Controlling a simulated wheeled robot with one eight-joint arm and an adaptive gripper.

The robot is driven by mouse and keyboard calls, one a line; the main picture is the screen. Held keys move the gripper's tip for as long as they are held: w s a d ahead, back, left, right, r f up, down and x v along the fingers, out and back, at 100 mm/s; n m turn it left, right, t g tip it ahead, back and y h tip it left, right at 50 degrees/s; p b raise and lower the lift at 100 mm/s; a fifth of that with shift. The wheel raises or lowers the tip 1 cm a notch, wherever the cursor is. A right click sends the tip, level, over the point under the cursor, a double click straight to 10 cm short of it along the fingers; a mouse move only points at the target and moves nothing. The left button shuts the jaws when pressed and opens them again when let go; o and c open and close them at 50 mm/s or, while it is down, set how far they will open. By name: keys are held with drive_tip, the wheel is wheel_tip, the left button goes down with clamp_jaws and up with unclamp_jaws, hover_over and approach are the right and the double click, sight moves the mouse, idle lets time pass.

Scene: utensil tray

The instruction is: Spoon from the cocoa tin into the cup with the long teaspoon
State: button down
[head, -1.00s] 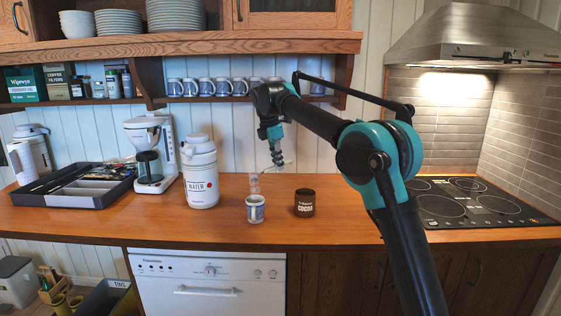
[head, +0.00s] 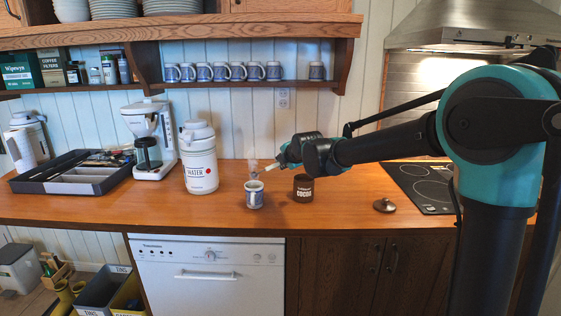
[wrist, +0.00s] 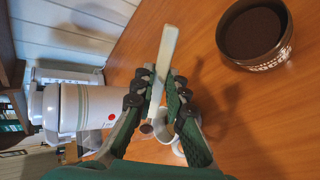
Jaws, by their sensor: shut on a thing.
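The cup (head: 254,198), white with a blue band, stands upright on the counter. The cocoa tin (head: 303,190) stands to its right, and the wrist view shows the tin (wrist: 258,60) open with dark powder inside. My gripper (head: 285,157) is above and behind the cup and tin, tilted sideways. In the wrist view my gripper (wrist: 163,85) is shut on the pale handle of the long teaspoon (wrist: 162,55). The spoon's far end, a small brownish bowl, shows between the fingers near the cup (wrist: 172,138). Whether it is over the cup I cannot tell.
A dark round lid (head: 384,205) lies on the counter right of the tin. A white water flask (head: 199,172) stands left of the cup, with a coffee maker (head: 152,150) and utensil tray (head: 70,184) farther left. The hob (head: 423,184) is at right.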

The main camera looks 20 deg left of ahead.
drive_tip(key=t+y, duration=0.1)
drive_tip(key=n+t+y, duration=0.1)
drive_tip(key=shift+s+f+y, duration=0.1)
drive_tip(key=shift+s+y, duration=0.1)
drive_tip(key=shift+y, duration=0.1)
drive_tip(key=shift+d+t, duration=0.15)
drive_tip(key=shift+t, duration=0.15)
drive_tip(key=shift+r, duration=0.3)
drive_tip(key=r+g+h, duration=0.1)
drive_tip(key=g+h, duration=0.1)
drive_tip(key=w+r+m+g+h, duration=0.1)
drive_tip(key=g+h, duration=0.1)
drive_tip(key=a+r+m+g+h, duration=0.1)
drive_tip(key=g+h, duration=0.1)
drive_tip(key=shift+w+g, duration=0.15)
drive_tip(key=shift+g, duration=0.15)
drive_tip(key=shift+w+d+f, duration=0.1)
idle(0.6)
